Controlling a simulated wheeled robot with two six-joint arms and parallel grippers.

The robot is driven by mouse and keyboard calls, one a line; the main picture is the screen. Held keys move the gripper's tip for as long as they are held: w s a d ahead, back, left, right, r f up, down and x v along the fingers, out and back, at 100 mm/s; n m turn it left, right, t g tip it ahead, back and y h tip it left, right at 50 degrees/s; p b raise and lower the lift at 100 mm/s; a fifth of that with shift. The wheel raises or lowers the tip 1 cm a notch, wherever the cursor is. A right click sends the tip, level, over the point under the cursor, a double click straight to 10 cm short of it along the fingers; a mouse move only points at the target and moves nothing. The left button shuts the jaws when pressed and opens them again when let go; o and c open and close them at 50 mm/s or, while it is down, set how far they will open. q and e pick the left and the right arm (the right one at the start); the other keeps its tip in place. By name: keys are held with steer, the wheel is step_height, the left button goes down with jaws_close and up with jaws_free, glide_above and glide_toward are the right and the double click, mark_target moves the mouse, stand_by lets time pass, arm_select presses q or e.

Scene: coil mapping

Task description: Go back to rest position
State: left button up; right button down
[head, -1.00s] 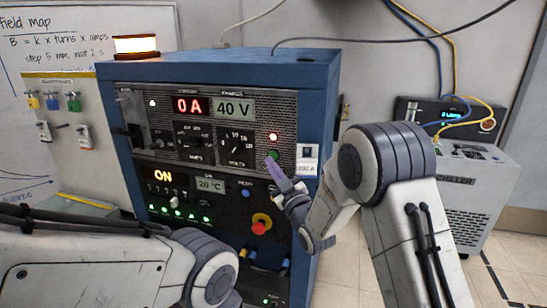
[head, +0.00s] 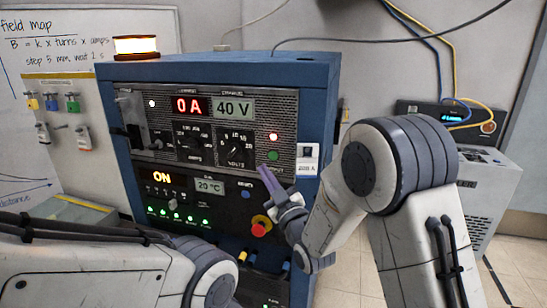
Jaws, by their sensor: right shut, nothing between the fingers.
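My right gripper (head: 266,176) shows in the middle of the head view, in front of the power supply cabinet (head: 310,80). Its purple fingers are together with nothing between them, and they point up and left at the panel below the green button (head: 273,155). I cannot tell whether they touch the panel. My left arm (head: 100,270) crosses the lower left, and its gripper is out of view.
A chiller (head: 490,190) stands at right. A whiteboard (head: 90,40) and padlocks (head: 50,102) are at left.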

steer(key=shift+a, duration=0.1)
steer(key=s+a+f+m+g+h, duration=0.2)
steer(key=s+a+f+g+h, duration=0.15)
steer(key=s+f+g, duration=0.8)
steer(key=s+d+g+h, duration=0.2)
steer(key=s+d+g, duration=0.2)
steer(key=s, duration=0.9)
steer(key=s+d+f+m+g+h, duration=0.1)
steer(key=s+d+g, duration=0.3)
steer(key=s, duration=0.9)
steer(key=shift+d+f+h, duration=0.2)
steer(key=shift+h, duration=0.55)
